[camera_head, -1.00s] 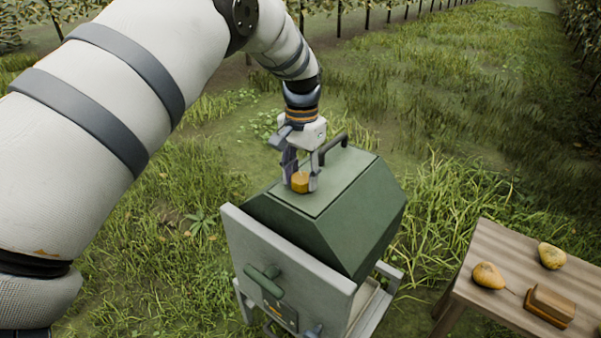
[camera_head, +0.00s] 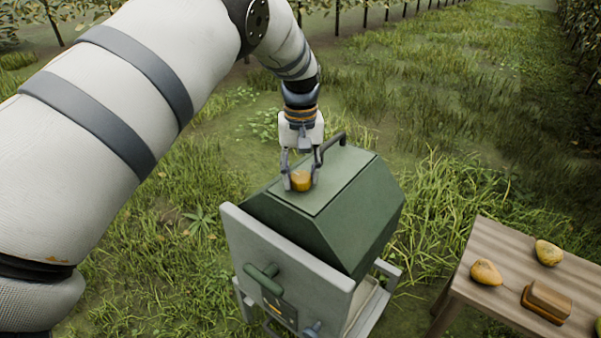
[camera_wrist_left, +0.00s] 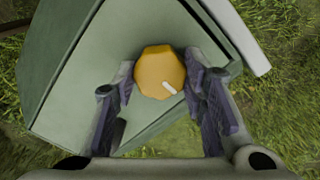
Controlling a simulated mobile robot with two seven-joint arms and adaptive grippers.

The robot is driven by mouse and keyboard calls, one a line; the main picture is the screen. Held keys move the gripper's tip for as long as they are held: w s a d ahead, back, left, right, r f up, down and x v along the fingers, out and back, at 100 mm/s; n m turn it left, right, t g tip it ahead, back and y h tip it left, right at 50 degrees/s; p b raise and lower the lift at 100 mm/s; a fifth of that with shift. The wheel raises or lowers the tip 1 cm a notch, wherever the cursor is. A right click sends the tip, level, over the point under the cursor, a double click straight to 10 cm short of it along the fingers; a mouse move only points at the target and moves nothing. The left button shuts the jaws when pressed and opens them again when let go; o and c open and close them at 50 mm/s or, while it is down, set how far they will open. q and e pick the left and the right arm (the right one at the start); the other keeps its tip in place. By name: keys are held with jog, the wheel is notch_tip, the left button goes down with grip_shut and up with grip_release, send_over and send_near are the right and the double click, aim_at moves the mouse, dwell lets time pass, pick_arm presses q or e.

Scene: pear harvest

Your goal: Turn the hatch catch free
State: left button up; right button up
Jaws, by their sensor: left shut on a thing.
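The hatch catch is a yellow-orange faceted knob (camera_head: 301,181) with a white mark, on top of the green hatch lid (camera_head: 345,185). It also shows in the left wrist view (camera_wrist_left: 158,70), its white mark pointing to the lower right. My left gripper (camera_head: 300,184) comes down from above, with one finger on each side of the knob, and is shut on it. In the left wrist view the fingers (camera_wrist_left: 165,100) flank the knob. A dark bar handle (camera_head: 331,147) stands on the lid behind the gripper. My right gripper is not in view.
The green box has a grey front panel (camera_head: 285,270) with a green handle (camera_head: 263,278) and stands on a grey frame. A wooden table (camera_head: 500,262) at the right holds pears (camera_head: 486,272) and a brown block (camera_head: 547,300). Grass surrounds both.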

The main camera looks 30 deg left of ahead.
aim_at(300, 176)
pick_arm(q)
jog(key=shift+n, duration=0.3)
jog(key=o, duration=1.2)
jog(key=shift+c, duration=0.2)
notch_tip(300, 176, up, 12)
